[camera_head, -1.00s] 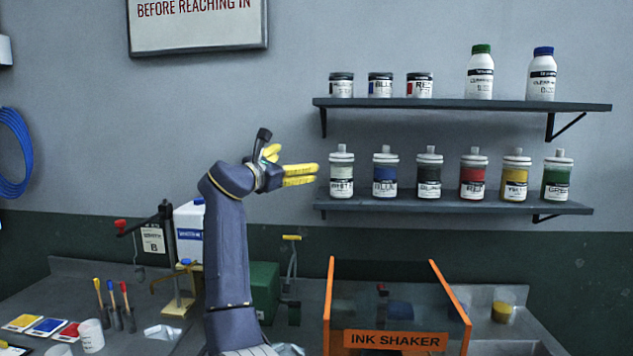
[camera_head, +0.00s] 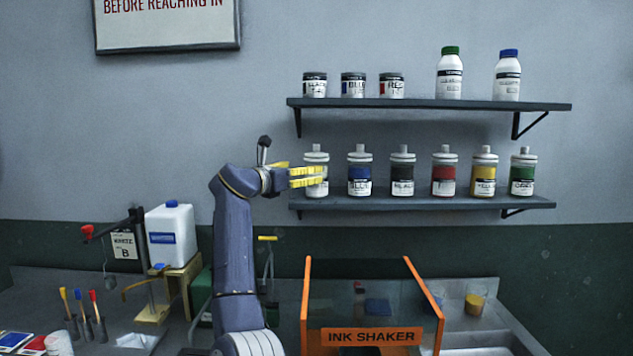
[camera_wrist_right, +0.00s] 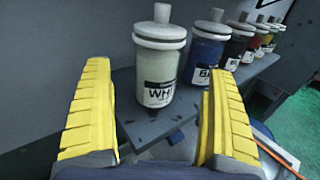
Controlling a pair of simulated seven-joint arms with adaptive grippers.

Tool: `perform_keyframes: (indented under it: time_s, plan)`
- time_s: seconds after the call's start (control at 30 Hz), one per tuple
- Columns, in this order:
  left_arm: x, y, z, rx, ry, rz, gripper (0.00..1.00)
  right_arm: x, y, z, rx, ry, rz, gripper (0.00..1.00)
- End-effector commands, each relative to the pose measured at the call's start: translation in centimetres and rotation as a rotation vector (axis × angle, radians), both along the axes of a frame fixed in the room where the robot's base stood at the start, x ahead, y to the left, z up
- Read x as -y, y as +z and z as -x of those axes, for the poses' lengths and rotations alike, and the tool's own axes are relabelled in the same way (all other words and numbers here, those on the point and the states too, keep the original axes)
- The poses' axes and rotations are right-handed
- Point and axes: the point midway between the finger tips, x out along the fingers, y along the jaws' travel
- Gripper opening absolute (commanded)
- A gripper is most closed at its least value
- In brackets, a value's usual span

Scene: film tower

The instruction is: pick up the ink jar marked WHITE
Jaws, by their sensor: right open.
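The ink jar marked WHITE (camera_head: 317,160) stands upright at the left end of the lower shelf, partly hidden behind my yellow fingers in the head view. In the right wrist view the WHITE jar (camera_wrist_right: 158,60) shows a pale body, a lid with a knob and a label reading "WH". My right gripper (camera_head: 306,177) is at the jar in the head view. In the wrist view its open fingers (camera_wrist_right: 160,118) lie to either side of the jar's lower part, with visible gaps between fingers and jar. My left gripper is not in view.
The BLUE jar (camera_wrist_right: 207,50) stands close beside the WHITE jar, with more jars along the lower shelf (camera_head: 430,203). The upper shelf (camera_head: 430,104) carries small jars and two bottles. The orange-edged ink shaker (camera_head: 372,337) stands below on the counter.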

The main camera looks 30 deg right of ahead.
Motion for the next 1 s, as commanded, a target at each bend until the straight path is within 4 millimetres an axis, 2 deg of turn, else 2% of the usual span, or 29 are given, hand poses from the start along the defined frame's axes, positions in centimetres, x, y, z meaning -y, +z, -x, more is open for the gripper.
perform_keyframes:
  time_s: [0.1,0.37,0.7,1.0]
  plan:
    - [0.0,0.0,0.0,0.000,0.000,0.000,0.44,1.1,0.0,-0.4,-0.001,-0.001,0.000,0.91]
    - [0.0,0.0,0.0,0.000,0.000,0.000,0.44,2.1,0.0,-0.8,0.001,0.000,0.000,0.91]
    - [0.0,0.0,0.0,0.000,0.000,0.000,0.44,5.7,0.1,-2.3,-0.001,0.000,0.000,0.91]
    - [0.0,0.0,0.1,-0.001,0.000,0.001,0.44,6.6,0.1,-2.7,0.000,0.001,0.000,0.91]
